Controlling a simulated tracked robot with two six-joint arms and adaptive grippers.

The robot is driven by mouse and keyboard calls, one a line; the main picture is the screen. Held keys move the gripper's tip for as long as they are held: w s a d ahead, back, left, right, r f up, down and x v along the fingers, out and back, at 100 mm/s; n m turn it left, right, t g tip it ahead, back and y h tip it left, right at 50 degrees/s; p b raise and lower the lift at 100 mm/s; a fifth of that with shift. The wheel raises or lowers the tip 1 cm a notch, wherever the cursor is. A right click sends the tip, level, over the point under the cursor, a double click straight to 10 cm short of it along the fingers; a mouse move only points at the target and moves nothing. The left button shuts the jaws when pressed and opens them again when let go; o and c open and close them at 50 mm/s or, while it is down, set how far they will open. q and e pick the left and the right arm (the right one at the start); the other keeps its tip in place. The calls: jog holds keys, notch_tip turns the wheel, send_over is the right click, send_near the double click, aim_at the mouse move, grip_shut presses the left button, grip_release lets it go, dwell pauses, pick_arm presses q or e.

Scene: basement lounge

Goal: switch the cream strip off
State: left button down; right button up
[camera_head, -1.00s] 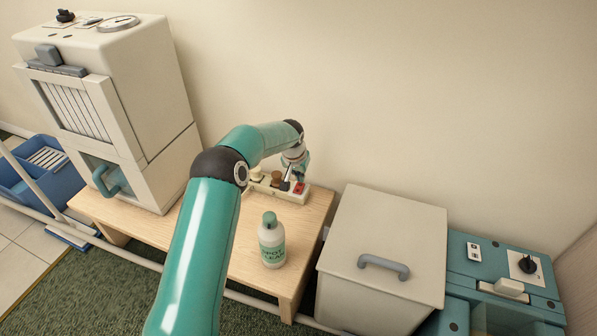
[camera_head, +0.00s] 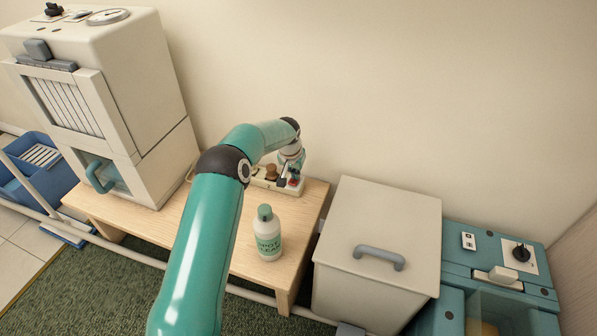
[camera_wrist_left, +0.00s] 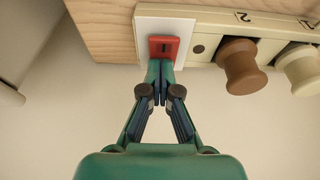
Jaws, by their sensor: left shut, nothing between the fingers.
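The cream strip (camera_head: 260,184) lies on the wooden bench near the wall. Its red switch (camera_head: 293,183) sits on a white plate at the right end in the head view, partly covered by my gripper. It also shows in the left wrist view (camera_wrist_left: 163,46). My left gripper (camera_head: 290,179) is shut and empty. In the left wrist view its fingertips (camera_wrist_left: 160,68) are at the near edge of the red switch, seeming to touch or nearly touch it. The brown plug (camera_wrist_left: 242,65) and a cream plug (camera_wrist_left: 303,70) stand in the strip. My right gripper is not in view.
A white-and-green bottle (camera_head: 267,235) stands on the bench (camera_head: 228,258) in front of the strip. A tall cream machine (camera_head: 115,90) stands at the left. A lidded cream box (camera_head: 385,225) and a teal unit (camera_head: 505,258) stand to the right.

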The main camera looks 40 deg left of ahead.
aim_at(293, 183)
pick_arm(q)
jog(key=shift+s+f, duration=0.1)
jog(key=shift+f, duration=0.05)
jog(key=shift+s+d, duration=0.2)
jog(key=shift+s, duration=0.55)
jog(key=p+v, duration=0.2)
jog(key=v, duration=0.1)
jog(key=w+p+v, duration=0.1)
jog(key=shift+s+a+r, duration=0.1)
jog(key=shift+s+r, duration=0.05)
jog(key=shift+r, duration=0.4)
jog(key=p+v, duration=0.2)
jog(key=v, duration=0.7)
jog(key=shift+s, duration=0.4)
